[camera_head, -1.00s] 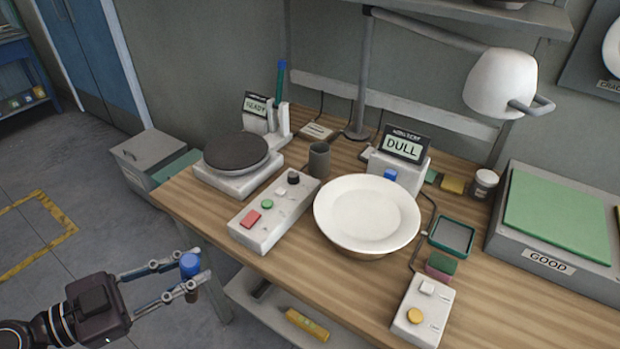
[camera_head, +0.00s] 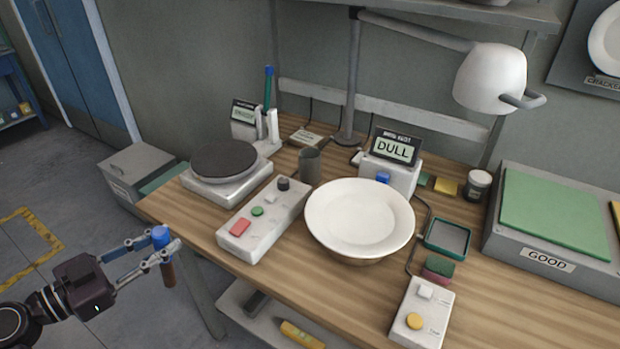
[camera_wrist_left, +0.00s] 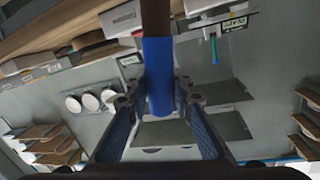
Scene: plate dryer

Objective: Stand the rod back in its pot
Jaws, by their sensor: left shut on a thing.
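The rod (camera_head: 168,268) has a blue upper part and a brown lower part. My left gripper (camera_head: 160,249) is shut on its blue part and holds it roughly upright, off the near left edge of the bench. In the left wrist view the rod (camera_wrist_left: 159,72) stands between the two fingers (camera_wrist_left: 158,100), its brown part running out of the top of the picture. The pot, a small dark grey cup (camera_head: 309,166), stands on the bench between the button box and the dull display. It looks empty. My right gripper is not in view.
The bench (camera_head: 287,272) holds a button box (camera_head: 262,226), a round hot plate (camera_head: 224,158), a white plate (camera_head: 360,218), a display reading DULL (camera_head: 395,147) and a lamp (camera_head: 490,78). A holder with a green, blue-topped stick (camera_head: 268,90) stands behind the hot plate.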

